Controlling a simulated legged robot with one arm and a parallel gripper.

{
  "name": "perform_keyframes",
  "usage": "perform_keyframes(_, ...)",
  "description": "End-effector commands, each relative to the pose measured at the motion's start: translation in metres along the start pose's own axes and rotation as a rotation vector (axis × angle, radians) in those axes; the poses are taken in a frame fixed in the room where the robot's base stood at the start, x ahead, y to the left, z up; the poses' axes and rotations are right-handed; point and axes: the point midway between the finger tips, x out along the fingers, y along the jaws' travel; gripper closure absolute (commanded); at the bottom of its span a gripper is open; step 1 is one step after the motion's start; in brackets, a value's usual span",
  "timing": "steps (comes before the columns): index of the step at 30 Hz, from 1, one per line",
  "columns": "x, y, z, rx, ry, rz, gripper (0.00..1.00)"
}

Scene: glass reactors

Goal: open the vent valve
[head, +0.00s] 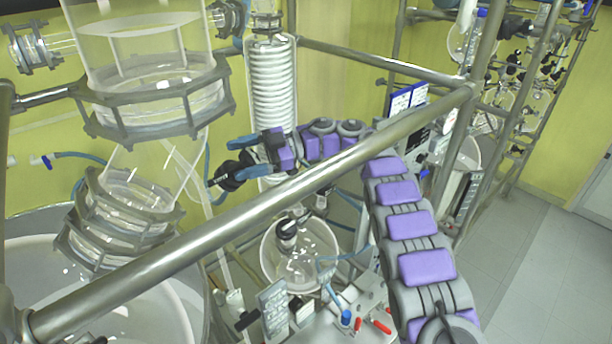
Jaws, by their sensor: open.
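My gripper (238,157) reaches in from the right, behind the steel rail, and points left. Its two blue fingers are apart. A black valve knob (227,180), which looks like the vent valve, sits at the fingertips, beside the tall white coil. The lower finger overlaps the knob in the picture. I cannot tell whether the fingers touch it or whether the knob lies between them. The valve's pipe connection is largely hidden.
A thick steel rail (250,207) crosses diagonally in front of my gripper. Glass vessels with metal collars (160,115) stand at left. The white coil condenser (270,85) stands behind the gripper. A round flask (298,255) and red-handled valves (370,325) are below. Floor at right is clear.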

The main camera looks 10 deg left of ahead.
Motion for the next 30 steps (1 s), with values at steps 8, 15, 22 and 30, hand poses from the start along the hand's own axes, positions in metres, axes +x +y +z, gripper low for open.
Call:
perform_keyframes(8,0.0002,0.0,0.003,0.093,-0.003,0.096,0.22)
perform_keyframes(15,0.0017,0.001,0.0044,0.17,-0.003,0.174,0.22)
perform_keyframes(22,0.0011,0.0024,0.0053,0.241,-0.002,0.245,0.22)
perform_keyframes(30,0.0011,0.0035,0.0054,0.316,-0.002,0.321,0.22)
